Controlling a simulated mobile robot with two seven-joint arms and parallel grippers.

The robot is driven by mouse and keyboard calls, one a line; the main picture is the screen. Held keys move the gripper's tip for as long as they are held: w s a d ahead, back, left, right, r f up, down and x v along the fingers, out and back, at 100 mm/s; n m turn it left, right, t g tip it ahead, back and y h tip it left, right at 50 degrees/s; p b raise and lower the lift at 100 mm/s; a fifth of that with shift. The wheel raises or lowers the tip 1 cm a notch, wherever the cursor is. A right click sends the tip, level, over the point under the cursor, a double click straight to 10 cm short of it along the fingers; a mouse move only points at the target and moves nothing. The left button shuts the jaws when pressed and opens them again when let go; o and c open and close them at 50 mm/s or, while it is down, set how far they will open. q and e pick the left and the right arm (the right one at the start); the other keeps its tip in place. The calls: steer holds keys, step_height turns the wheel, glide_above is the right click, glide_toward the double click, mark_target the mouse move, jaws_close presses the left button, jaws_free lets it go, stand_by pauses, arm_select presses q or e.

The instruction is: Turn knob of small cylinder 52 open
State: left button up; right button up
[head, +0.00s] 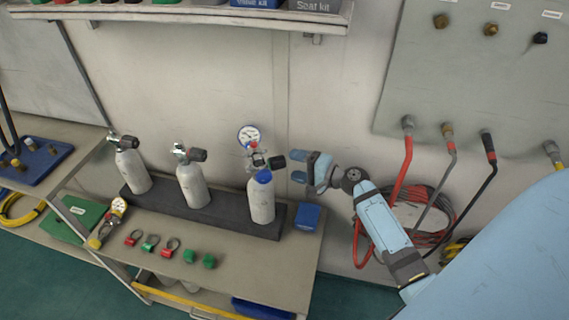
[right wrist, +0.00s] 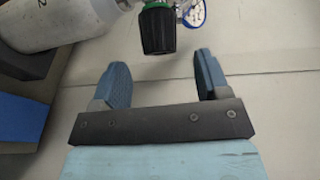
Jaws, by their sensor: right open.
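Three small pale cylinders stand upright in a dark rack on the bench. The rightmost cylinder (head: 261,200) has a blue collar, a valve with a black knob (head: 277,162) pointing right, and a round gauge (head: 249,135) above. In the right wrist view the knob (right wrist: 157,30) is black with a green ring, and the cylinder (right wrist: 55,22) shows only part of a number ending in 2. My right gripper (head: 299,169) is open just right of the knob, its fingers pointing at it. In the right wrist view the knob lies beyond the fingertips (right wrist: 161,62), not between them. My left gripper is not in view.
A blue box (head: 307,217) sits on the bench right of the rack (head: 232,221). Red and green caps (head: 190,256) lie in front. A shelf (head: 200,14) overhangs the back, and hoses (head: 402,165) hang from the wall panel at right.

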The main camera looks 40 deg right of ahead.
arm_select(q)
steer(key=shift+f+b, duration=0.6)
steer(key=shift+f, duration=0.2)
arm_select(e)
steer(key=v, duration=0.8)
steer(key=shift+s, duration=0.2)
steer(key=shift+d+r, duration=0.1)
steer(key=shift+r, duration=0.05)
